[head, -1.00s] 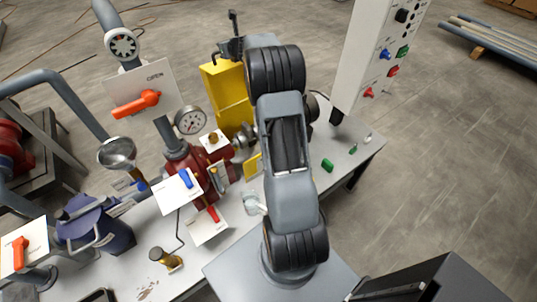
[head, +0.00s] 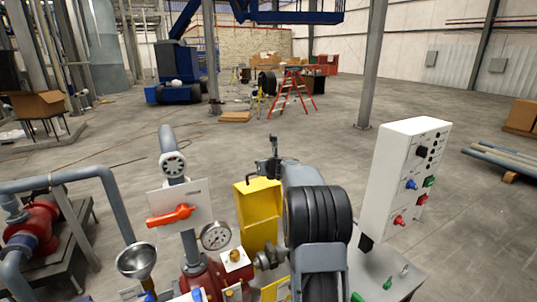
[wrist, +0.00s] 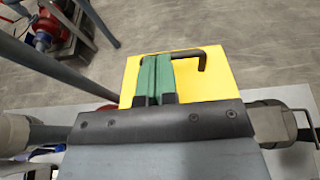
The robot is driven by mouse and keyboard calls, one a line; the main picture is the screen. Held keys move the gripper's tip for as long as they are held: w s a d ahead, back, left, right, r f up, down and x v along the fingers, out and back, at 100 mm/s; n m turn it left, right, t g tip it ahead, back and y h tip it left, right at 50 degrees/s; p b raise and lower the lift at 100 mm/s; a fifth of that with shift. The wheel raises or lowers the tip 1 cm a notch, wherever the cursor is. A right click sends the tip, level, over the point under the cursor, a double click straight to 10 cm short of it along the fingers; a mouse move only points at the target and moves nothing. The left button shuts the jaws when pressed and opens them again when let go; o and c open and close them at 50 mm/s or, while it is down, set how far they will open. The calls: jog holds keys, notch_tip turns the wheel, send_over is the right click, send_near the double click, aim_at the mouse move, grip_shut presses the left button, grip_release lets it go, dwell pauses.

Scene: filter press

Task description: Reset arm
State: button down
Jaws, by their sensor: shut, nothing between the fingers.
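My gripper (head: 273,145) shows small at the far end of my arm in the head view, behind and slightly right of the yellow box's top. In the wrist view, the two green fingers of my gripper (wrist: 157,80) lie side by side, shut with nothing between them. The yellow box (wrist: 212,75) with a dark bent handle shows beyond and around the fingers. I cannot tell how far apart they are. In the head view, the yellow box (head: 258,212) stands left of my arm, which hides part of the bench.
A white control panel (head: 405,175) with coloured knobs stands right of my arm. A plate with an orange lever (head: 180,203), a pressure gauge (head: 215,236) and a funnel (head: 136,261) are on the left. Open floor lies beyond the bench, with a red ladder (head: 291,92) far back.

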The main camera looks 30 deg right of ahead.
notch_tip(320, 180, up, 6)
jog(key=s, duration=0.2)
jog(key=shift+d+r, duration=0.15)
jog(key=shift+d, duration=0.15)
jog(key=s+a+f+n+g+y, duration=0.4)
jog(key=s+a+f+n, duration=0.5)
jog(key=n, duration=0.7)
jog(key=s+a+f+n+g+h+b, duration=0.1)
jog(key=s+a+f+n, duration=0.1)
jog(key=s+a+n, duration=0.3)
jog(key=s+a+f+n+g+h+b, duration=0.1)
jog(key=s+a+f+n+g+b, duration=0.1)
jog(key=s+a+n, duration=0.4)
jog(key=s+a+f+n+g+h+b, duration=0.1)
jog(key=s+a+f+n+g, duration=0.1)
jog(key=s+a+n, duration=0.3)
jog(key=s+n, duration=0.4)
jog(key=s, duration=0.5)
jog(key=shift+a+f, duration=0.25)
jog(key=shift+f, duration=0.1)
